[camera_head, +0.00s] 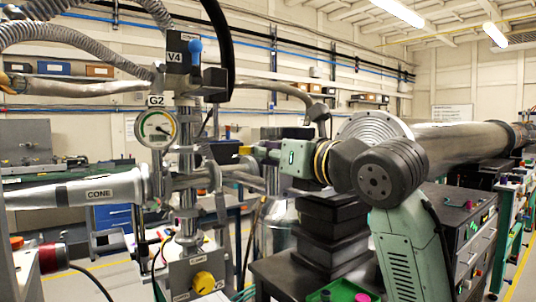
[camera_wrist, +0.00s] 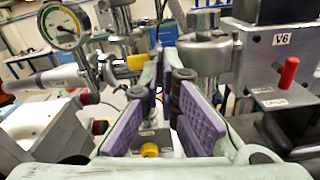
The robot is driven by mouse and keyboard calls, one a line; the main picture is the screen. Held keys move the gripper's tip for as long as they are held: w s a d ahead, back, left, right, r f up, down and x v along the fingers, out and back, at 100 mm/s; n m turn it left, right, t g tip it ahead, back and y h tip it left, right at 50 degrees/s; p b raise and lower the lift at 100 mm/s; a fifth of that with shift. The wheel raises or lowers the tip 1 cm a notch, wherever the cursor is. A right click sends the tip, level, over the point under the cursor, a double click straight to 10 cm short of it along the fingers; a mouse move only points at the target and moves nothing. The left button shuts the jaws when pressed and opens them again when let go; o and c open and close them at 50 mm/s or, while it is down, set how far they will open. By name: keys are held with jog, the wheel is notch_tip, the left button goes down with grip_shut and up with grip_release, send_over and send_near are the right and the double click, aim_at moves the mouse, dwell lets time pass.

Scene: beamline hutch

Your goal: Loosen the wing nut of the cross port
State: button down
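The cross port stands in the vertical pipe stack (camera_head: 188,170) in the head view, below the V4 valve (camera_head: 182,62) and beside the G2 gauge (camera_head: 157,128). My gripper (camera_head: 246,152) reaches toward it from the right. In the wrist view the purple-padded fingers of my gripper (camera_wrist: 165,72) stand apart, with a gap between them and nothing clearly held. A small yellow piece (camera_wrist: 137,62) shows just left of the fingertips, beside metal fittings. I cannot tell whether it is the wing nut, and I cannot make out the wing nut elsewhere.
The CONE pipe (camera_head: 80,192) runs left from the stack. A box with a yellow knob (camera_head: 203,283) sits below; its knob (camera_wrist: 150,150) shows between the fingers. The V6 block (camera_wrist: 278,55) with a red lever (camera_wrist: 288,73) is close on the right in the wrist view.

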jog(key=shift+r+n, duration=0.1)
jog(key=shift+n, duration=0.2)
dwell(0.4)
jog(key=c, duration=1.8)
grip_release()
jog(key=shift+w, duration=0.1)
jog(key=shift+c, duration=0.2)
jog(key=v, duration=0.8)
